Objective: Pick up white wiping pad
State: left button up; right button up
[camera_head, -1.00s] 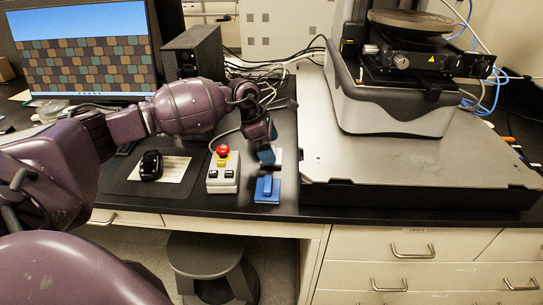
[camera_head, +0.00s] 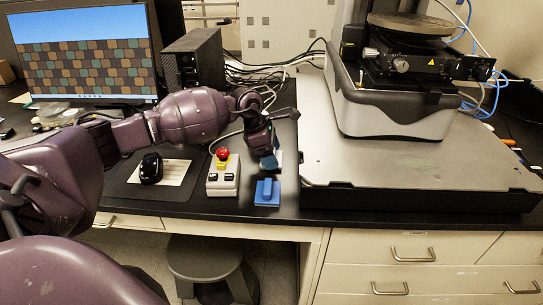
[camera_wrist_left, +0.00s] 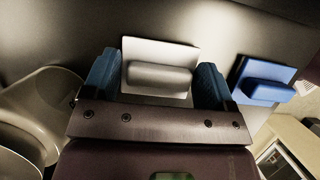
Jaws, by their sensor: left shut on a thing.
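The white wiping pad (camera_wrist_left: 160,52) is a flat square with a raised grip bar, seen in the left wrist view. Its bar sits between the two blue fingers of my left gripper (camera_wrist_left: 158,82), which is shut on it. In the head view, my left gripper (camera_head: 267,158) points down over the bench behind the blue pad. Only a pale sliver of the white wiping pad (camera_head: 279,158) shows beside the fingers there. Whether it touches the bench is hard to tell. My right gripper is not in view.
A blue pad (camera_head: 267,192) lies near the bench's front edge; it also shows in the left wrist view (camera_wrist_left: 265,80). A control box with a red button (camera_head: 223,174) stands to its left. The profiler's grey base plate (camera_head: 420,165) is close on the right.

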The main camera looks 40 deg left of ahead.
pick_arm(q)
notch_tip(320, 180, up, 20)
dwell(0.5)
